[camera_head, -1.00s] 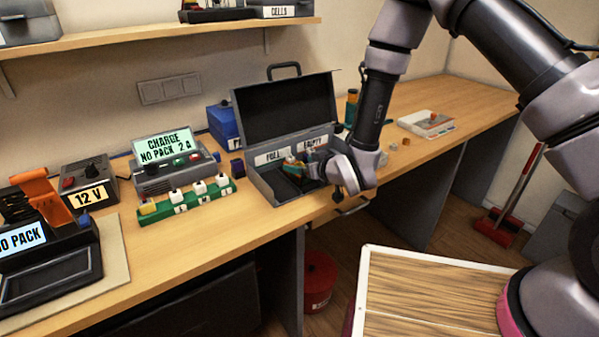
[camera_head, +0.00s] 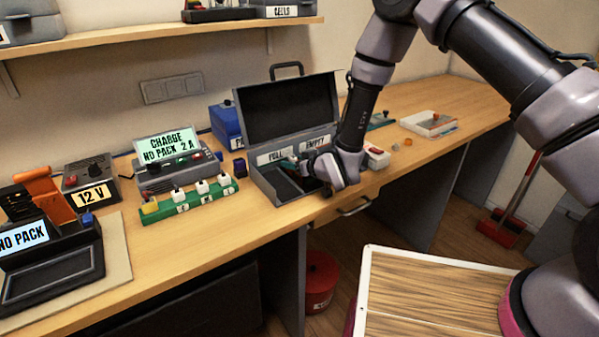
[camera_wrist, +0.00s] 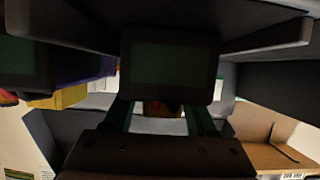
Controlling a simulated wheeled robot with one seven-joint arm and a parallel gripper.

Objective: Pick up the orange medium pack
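An open grey case (camera_head: 262,186) stands on the bench, with FULL and EMPTY labels inside. My gripper (camera_head: 308,170) is low over its right part and covers much of that compartment. I cannot clearly make out the orange medium pack in the head view. In the wrist view my two teal-edged fingers (camera_wrist: 160,112) stand apart. A small red-orange patch (camera_wrist: 162,107) shows between them, and a dark block (camera_wrist: 170,65) fills the middle above. I cannot tell whether the fingers hold anything.
Left of the case are a green strip (camera_head: 190,203) with white plugs, a charger reading NO PACK (camera_head: 170,149) and a 12 V box (camera_head: 88,190). The raised case lid (camera_head: 285,110) stands behind my gripper. A red-and-white box (camera_head: 376,155) sits right of my wrist.

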